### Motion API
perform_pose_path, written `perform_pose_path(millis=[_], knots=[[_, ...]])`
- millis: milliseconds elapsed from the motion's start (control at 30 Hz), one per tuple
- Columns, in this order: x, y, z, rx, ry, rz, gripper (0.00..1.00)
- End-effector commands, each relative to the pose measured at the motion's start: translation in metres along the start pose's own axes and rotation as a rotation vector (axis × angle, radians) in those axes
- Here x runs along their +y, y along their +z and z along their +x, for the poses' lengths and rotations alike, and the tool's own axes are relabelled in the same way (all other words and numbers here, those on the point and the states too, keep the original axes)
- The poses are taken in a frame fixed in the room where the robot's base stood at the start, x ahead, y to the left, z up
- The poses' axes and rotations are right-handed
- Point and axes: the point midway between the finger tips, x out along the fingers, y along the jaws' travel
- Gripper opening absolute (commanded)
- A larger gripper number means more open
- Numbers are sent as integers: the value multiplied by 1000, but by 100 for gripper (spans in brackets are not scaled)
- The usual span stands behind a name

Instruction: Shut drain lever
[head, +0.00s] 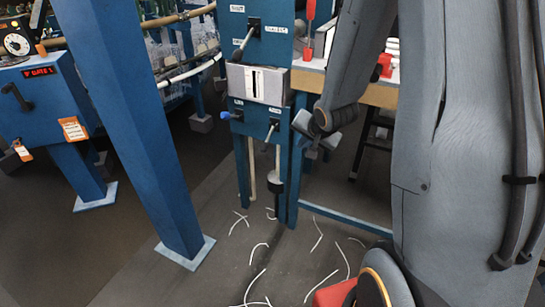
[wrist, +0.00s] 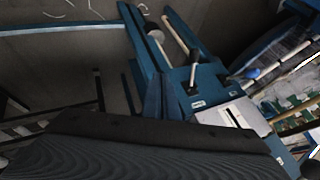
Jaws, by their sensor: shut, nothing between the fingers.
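A blue control post carries several levers with small white labels that are too small to read, so I cannot tell which is the drain lever. A lever with a grey handle (head: 243,43) tilts down to the left on the upper panel. Below the pale plate, a blue-tipped lever (head: 230,116) points left and a lever with a pale handle (head: 271,131) points down. In the wrist view a black lever (wrist: 193,76) sticks out beside the post's plate. My gripper (head: 315,138) is shut and empty, right of the lower levers, apparently apart from them. Its dark body fills the lower wrist view.
A blue slanted column (head: 140,120) stands left in front of the post. A blue console with a dial (head: 45,95) is at far left. A workbench (head: 375,94) stands behind my arm. White thread scraps (head: 255,275) lie on the floor.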

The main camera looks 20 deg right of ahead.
Motion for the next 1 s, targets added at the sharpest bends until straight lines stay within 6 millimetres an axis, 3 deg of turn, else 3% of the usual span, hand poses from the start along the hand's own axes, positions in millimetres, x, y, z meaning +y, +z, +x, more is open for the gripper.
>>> perform_pose_path(millis=[33, 100, 300, 400, 633, 1000], knots=[[6, -3, 28, 17, -44, 67, 0], [5, -10, 55, 36, -124, 168, 0], [6, -19, 118, 19, -376, 469, 0], [9, -19, 140, -26, -499, 618, 0], [15, -13, 164, -152, -702, 864, 0], [16, -12, 165, -207, -767, 942, 0]])
